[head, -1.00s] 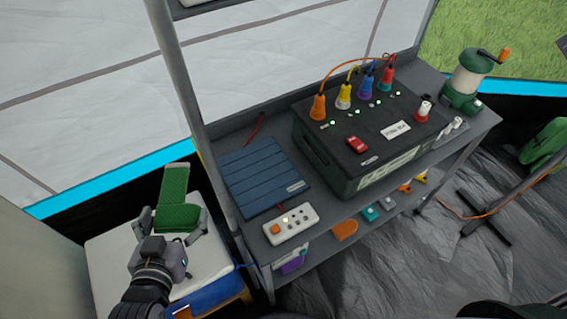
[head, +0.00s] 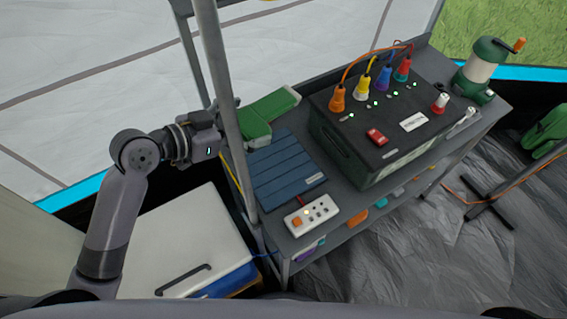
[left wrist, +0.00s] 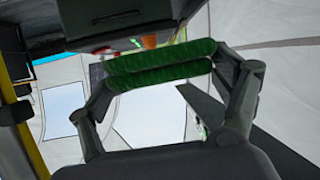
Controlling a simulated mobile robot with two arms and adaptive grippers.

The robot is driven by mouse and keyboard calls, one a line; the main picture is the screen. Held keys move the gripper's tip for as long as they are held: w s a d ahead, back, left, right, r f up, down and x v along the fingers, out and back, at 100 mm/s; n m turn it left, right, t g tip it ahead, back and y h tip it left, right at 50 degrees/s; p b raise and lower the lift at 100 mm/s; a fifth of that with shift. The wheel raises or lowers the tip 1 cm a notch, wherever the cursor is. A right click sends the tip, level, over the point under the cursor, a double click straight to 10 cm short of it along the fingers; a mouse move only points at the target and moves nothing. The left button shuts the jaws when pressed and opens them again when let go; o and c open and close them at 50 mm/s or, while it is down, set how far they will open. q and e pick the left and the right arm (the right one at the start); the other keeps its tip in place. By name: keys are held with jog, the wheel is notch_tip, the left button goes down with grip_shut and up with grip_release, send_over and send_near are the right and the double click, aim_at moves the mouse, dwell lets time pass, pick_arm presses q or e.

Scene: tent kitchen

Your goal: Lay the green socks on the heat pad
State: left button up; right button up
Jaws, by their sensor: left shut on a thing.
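The green socks (head: 268,112) are held by my left gripper (head: 238,122), above the back edge of the shelf and just behind the heat pad. In the left wrist view the socks (left wrist: 162,64) show as two stacked green rolls between the two fingers (left wrist: 165,72). The blue ribbed heat pad (head: 285,172) lies flat on the shelf top, bare. The shelf post crosses in front of my left gripper and hides part of it. My right gripper is not in view.
A black power box (head: 375,125) with coloured plugs stands right of the pad. A white power strip (head: 311,215) lies in front of it. The grey upright post (head: 224,110) stands close to my left arm. A white-lidded cooler (head: 190,245) is below left.

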pick_arm(q)
jog(key=shift+w+d+r+m+g+h, duration=0.1)
jog(key=shift+d+r+m+g+h, duration=0.1)
jog(key=shift+r+m+g, duration=0.25)
jog(key=shift+w+d+r+m+g+h, duration=0.1)
jog(key=shift+d+r+m+g+h, duration=0.2)
jog(key=shift+r, duration=0.25)
jog(key=shift+s+f, duration=0.1)
jog(key=shift+f, duration=0.1)
send_over(258, 174)
notch_tip(258, 174, down, 15)
jog(key=shift+f, duration=0.1)
notch_tip(258, 174, down, 4)
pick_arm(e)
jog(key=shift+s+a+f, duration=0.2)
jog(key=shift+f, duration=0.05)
pick_arm(q)
jog(key=shift+f+b, duration=0.1)
jog(key=shift+b, duration=0.3)
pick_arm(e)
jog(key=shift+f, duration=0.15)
pick_arm(q)
jog(key=o, duration=1)
jog(key=shift+o, duration=0.2)
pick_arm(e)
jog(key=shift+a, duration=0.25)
